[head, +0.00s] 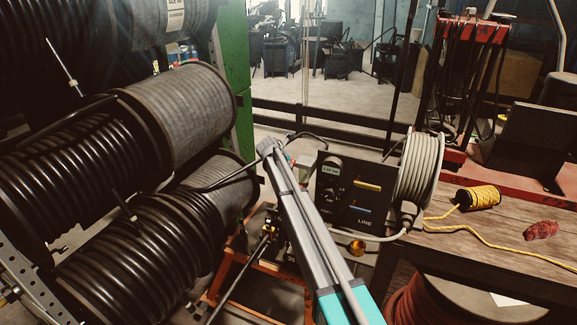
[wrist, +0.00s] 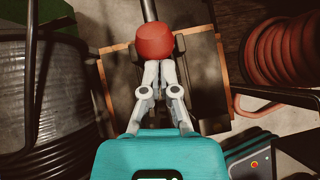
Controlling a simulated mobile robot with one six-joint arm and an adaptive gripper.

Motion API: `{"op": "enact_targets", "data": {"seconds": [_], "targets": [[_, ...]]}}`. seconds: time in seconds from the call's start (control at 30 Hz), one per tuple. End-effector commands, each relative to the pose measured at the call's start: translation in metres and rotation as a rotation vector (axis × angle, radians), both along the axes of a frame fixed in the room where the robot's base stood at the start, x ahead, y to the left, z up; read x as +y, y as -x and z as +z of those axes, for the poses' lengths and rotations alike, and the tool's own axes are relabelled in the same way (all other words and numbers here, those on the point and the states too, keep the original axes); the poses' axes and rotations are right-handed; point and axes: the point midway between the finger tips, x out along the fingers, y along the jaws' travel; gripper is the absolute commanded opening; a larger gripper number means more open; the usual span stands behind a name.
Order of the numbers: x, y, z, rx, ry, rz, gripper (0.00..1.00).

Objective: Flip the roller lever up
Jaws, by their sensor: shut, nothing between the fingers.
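A round red knob (wrist: 155,42) shows at the top middle of the wrist view, with a dark rod running up behind it. It looks like the end of the roller lever, though the lever's full shape is hidden. My gripper (wrist: 158,66) is shut and empty, with its fingertips at the knob's near edge. I cannot tell whether they touch it. In the head view my grey and teal arm crosses the middle, and neither the gripper nor the knob can be made out there.
An orange-edged stand (wrist: 189,30) lies under the knob. Black hose reels (head: 150,225) fill the left, and a dark control box (head: 348,194) with a grey hose coil (head: 417,170) stands right of my arm. A wooden bench (head: 480,240) holds yellow rope (head: 478,198).

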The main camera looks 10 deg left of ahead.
Motion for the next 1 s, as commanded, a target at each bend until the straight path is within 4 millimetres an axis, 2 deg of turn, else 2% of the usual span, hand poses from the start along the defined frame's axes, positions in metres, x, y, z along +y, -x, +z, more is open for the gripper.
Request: {"op": "enact_targets", "data": {"seconds": [0.4,1.0], "targets": [[0.0083,-0.0049,0.0034,-0.003,0.001,0.012,0.0],[0.0106,-0.0004,0.0045,-0.003,0.001,0.013,0.0]]}}
